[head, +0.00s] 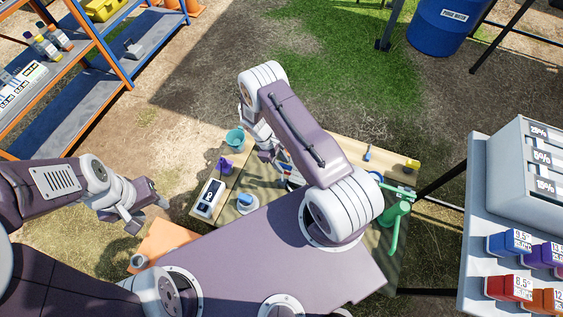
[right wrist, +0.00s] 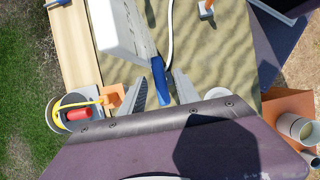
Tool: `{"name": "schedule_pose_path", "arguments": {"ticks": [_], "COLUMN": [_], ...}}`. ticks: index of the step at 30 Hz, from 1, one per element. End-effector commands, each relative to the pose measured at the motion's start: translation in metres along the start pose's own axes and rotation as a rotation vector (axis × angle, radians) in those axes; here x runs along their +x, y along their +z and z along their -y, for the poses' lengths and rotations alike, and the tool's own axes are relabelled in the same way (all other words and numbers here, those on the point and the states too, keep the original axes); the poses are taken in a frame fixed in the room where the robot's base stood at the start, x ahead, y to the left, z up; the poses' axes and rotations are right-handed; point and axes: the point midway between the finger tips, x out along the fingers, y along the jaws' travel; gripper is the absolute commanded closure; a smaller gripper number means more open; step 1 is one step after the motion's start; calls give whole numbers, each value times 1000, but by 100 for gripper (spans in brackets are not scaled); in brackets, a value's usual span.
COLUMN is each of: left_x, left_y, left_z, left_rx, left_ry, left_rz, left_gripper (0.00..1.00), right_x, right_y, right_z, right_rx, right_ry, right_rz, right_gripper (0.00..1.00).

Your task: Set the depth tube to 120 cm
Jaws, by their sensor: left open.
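In the right wrist view, a slim blue piece (right wrist: 160,82) stands between the two fingers of my right gripper (right wrist: 160,92). The fingers are apart, with a gap on each side of the blue piece. A grey strip (right wrist: 139,32) beside a white block (right wrist: 112,25) runs up from it; I cannot tell for sure that this is the depth tube, and no depth reading is legible. In the head view my right forearm hides most of this spot. My left gripper (head: 148,213) is open and empty, left of the table and apart from everything.
The wooden table (head: 340,146) carries a white meter (head: 210,197), a purple item (head: 224,165), a teal bucket (head: 235,138) and a green pump (head: 394,222). A blue-orange shelf (head: 80,55) stands at left. A rack with coloured boxes (head: 510,243) stands at right.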

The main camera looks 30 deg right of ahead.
Motion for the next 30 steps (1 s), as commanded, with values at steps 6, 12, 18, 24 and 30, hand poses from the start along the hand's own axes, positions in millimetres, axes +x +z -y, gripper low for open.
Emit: {"name": "schedule_pose_path", "arguments": {"ticks": [6,12,18,24,30], "left_x": [0,0,0,0,0], "left_y": [0,0,0,0,0], "left_z": [0,0,0,0,0], "left_rx": [0,0,0,0,0], "left_ry": [0,0,0,0,0], "left_rz": [0,0,0,0,0], "left_gripper": [53,53,53,53,53], "right_x": [0,0,0,0,-1], "right_y": [0,0,0,0,0], "right_z": [0,0,0,0,0], "right_rx": [0,0,0,0,0], "right_ry": [0,0,0,1,1], "right_rz": [0,0,0,-1,-1], "right_gripper": [73,100,100,100,100]}}
